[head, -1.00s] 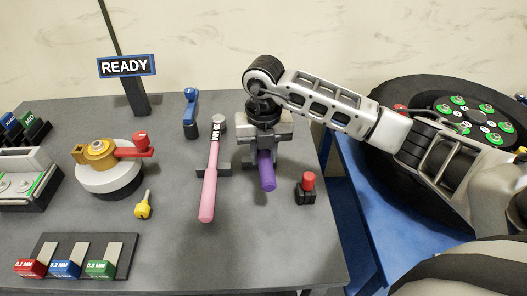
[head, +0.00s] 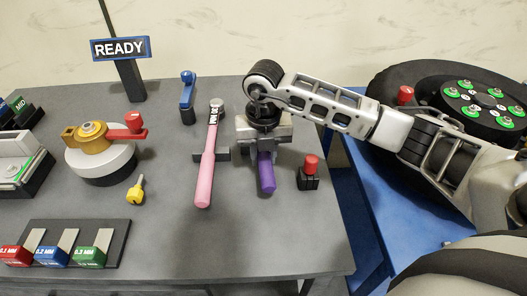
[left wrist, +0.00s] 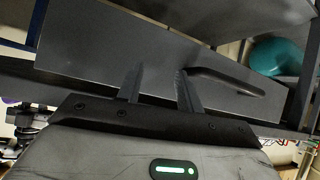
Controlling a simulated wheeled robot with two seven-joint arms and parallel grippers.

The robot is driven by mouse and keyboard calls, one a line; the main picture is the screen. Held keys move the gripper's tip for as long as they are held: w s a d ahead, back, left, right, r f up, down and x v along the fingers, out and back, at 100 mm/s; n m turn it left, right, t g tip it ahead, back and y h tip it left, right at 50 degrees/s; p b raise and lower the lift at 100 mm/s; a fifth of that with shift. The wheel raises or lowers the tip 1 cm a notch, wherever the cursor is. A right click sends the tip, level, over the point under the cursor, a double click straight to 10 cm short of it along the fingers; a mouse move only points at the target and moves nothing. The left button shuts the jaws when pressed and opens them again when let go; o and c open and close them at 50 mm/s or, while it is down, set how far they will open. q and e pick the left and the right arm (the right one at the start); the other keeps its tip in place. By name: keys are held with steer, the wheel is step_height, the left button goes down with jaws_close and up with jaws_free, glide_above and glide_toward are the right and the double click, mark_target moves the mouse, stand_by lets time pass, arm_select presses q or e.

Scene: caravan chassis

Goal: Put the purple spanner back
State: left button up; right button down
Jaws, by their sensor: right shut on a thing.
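The purple spanner (head: 266,175) shows as a purple handle pointing toward the table's front edge. Its head is hidden under my right gripper (head: 263,138), which comes down from above and is shut on it. I cannot tell whether the spanner touches the table or a holder. My left gripper is out of the head view. In the left wrist view, the left gripper (left wrist: 160,90) has its two fingers apart with nothing between them, in front of a dark grey panel.
A pink-handled tool (head: 207,165) lies just left of the spanner. A red-topped block (head: 310,175) stands to its right. A blue lever (head: 187,95) stands behind. A yellow key (head: 136,191) and a turntable (head: 100,160) are further left. The front right tabletop is clear.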

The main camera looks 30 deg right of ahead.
steer(key=shift+f, duration=0.25)
steer(key=c, duration=1.1)
jaws_free()
steer(key=shift+o, duration=0.2)
steer(key=shift+f, duration=0.1)
step_height(320, 180, up, 16)
steer(key=shift+s, duration=0.25)
steer(key=shift+a, duration=0.1)
